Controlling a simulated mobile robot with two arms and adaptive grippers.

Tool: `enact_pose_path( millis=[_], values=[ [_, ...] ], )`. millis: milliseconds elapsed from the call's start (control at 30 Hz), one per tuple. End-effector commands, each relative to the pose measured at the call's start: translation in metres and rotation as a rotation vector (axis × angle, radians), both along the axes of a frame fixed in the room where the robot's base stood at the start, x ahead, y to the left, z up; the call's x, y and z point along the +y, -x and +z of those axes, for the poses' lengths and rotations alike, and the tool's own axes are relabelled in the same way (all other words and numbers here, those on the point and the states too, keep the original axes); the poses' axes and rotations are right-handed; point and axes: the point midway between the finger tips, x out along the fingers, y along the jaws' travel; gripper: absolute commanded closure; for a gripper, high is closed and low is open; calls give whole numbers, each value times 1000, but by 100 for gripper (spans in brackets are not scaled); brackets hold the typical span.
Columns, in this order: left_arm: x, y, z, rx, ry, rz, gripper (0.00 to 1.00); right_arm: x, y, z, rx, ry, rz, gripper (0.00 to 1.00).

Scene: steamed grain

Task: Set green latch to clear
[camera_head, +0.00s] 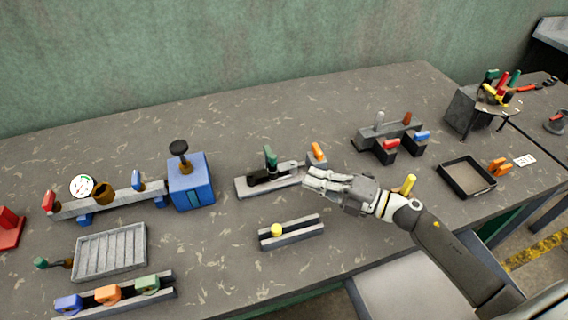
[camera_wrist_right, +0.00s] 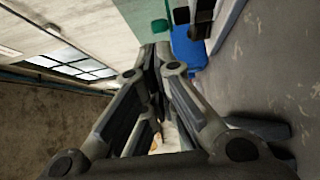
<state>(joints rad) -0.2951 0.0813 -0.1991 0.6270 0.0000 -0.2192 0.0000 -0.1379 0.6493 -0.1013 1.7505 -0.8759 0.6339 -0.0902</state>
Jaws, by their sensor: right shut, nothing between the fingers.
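The likely green latch (camera_head: 270,156) is a green-topped upright handle on a dark arm, mounted on a grey base plate (camera_head: 246,188) in the middle of the table. An orange block (camera_head: 317,150) stands at the plate's right end. My right gripper (camera_head: 308,178) is shut and empty, close to the right end of the plate and below the orange block; I cannot tell whether it touches. In the right wrist view, the shut fingers (camera_wrist_right: 158,65) point toward a green surface (camera_wrist_right: 145,14) that I cannot identify for sure. My left gripper is out of view.
A blue box (camera_head: 191,183) with a black knob stands left of the plate. A grey rail with a yellow knob (camera_head: 277,230) lies in front. A grey fixture with a red block (camera_head: 391,144) is to the right, a black tray (camera_head: 467,178) farther right.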

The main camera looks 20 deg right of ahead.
Motion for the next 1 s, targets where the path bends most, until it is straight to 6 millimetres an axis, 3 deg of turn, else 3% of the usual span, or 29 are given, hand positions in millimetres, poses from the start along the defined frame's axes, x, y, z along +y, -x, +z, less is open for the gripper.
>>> enact_pose_path(
  millis=[200,433,1000],
  values=[
    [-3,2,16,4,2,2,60,32,-30,4,-3,-3,-1,100],
    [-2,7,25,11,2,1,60,55,-52,2,0,-1,-1,100],
    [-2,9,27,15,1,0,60,61,-58,0,0,0,-2,100]
  ],
)
